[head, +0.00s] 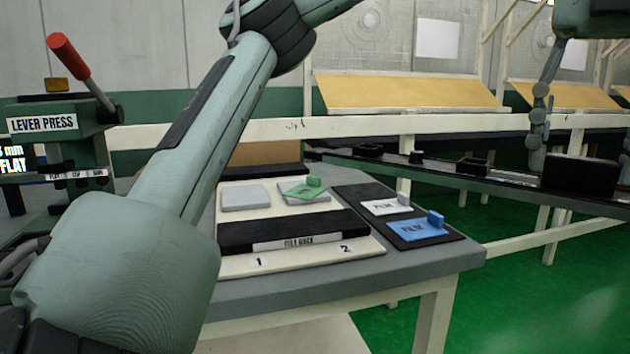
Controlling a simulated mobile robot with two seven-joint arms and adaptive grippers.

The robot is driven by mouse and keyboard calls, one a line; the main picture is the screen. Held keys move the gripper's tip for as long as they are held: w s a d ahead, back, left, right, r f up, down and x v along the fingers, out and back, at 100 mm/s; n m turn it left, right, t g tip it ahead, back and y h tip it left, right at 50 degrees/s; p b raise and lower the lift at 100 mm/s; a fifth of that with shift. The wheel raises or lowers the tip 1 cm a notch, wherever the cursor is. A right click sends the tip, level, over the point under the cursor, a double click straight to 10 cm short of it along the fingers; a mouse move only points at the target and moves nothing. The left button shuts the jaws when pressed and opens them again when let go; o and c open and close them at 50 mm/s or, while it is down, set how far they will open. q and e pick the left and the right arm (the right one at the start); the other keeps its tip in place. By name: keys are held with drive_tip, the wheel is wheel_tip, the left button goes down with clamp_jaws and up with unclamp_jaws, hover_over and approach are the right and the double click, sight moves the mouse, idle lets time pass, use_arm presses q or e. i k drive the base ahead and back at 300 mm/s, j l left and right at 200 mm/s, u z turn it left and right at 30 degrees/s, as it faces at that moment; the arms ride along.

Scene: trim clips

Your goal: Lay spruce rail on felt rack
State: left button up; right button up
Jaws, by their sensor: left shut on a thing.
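The felt rack (292,229) is a long black bar with a FELT RACK label, on a cream board marked 1 and 2. It lies on the grey workbench, partly behind my left arm, and its visible top is bare. I cannot make out the spruce rail. My left arm comes up from the lower left, bends near the top and leaves through the top edge; its gripper is not visible.
A green sheet with a block (303,189) lies on a grey pad behind the rack. White film (386,206) and blue film (420,230) lie on a dark mat (452,237). A lever press (60,125) stands left. A dark conveyor (450,172) runs behind.

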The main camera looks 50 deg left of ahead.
sight(325, 214)
drive_tip(key=i+u, duration=0.85)
drive_tip(key=i+l+u, duration=0.1)
drive_tip(key=i+u, duration=0.15)
drive_tip(key=u, duration=0.2)
